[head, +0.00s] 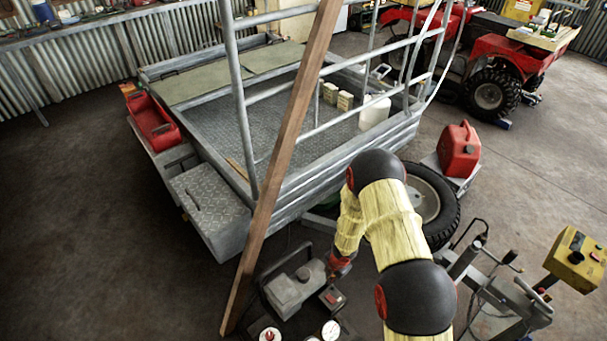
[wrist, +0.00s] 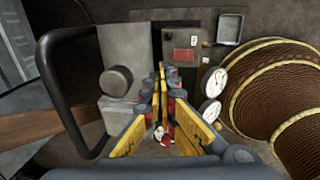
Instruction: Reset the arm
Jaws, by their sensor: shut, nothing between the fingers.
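My arm reaches down in front of the trailer in the head view, in a yellow sleeve with black joints. My gripper (head: 341,264) is small there and partly hidden by the arm, close to a grey machine (head: 290,289) with a tubular handle. In the wrist view my gripper (wrist: 162,72) points away from the camera with its yellow-sided fingers together and nothing between them. The grey machine (wrist: 124,60) with its round cap lies beyond and left of the fingers. I cannot tell whether the fingertips touch it.
A leaning wooden plank (head: 290,140) crosses the trailer (head: 275,95) and stands close left of the grey machine. Gauges (head: 330,330) sit below it. A tyre (head: 440,200), a red fuel can (head: 459,150) and a yellow box (head: 577,258) are at right. Floor at far left is clear.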

